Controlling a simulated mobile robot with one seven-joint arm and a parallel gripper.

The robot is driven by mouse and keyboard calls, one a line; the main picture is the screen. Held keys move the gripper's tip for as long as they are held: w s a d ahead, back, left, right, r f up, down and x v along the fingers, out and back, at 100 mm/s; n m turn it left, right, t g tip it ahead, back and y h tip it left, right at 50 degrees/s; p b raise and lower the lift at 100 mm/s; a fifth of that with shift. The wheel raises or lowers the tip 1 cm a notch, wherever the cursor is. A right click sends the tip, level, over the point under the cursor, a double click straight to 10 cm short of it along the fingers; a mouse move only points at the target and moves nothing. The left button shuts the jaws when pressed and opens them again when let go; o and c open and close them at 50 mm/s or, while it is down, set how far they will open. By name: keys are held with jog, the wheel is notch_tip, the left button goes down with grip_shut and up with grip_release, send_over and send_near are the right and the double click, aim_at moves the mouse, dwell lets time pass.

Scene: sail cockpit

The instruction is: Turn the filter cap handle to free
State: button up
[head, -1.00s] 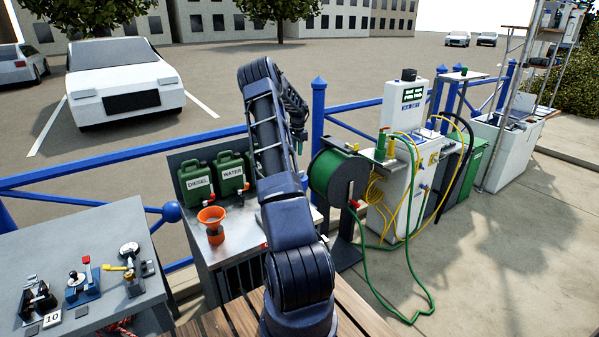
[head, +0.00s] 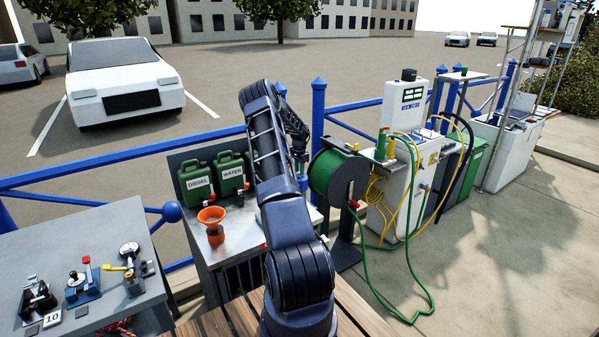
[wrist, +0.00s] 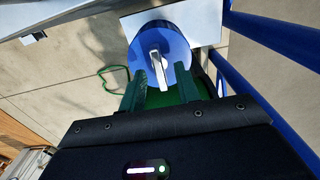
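The filter cap (wrist: 140,48) is a round blue disc in the upper middle of the wrist view. Its silver-white bar handle (wrist: 157,68) runs nearly upright in the picture, tilted slightly. My gripper (wrist: 160,78) is open, with one green finger on each side of the handle's lower end. A gap shows between handle and fingers; I cannot tell how deep the handle sits between them. In the head view my arm and gripper reach down beside the green reel, and they hide most of the cap's surroundings.
A green hose reel (head: 331,175) stands just right of my arm. Left of it is a metal counter (head: 240,250) with green cans (head: 197,181) and an orange funnel (head: 212,218). Blue rails (wrist: 270,35) run along the right of the wrist view.

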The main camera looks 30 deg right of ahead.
jog(key=shift+f, duration=0.5)
grip_shut()
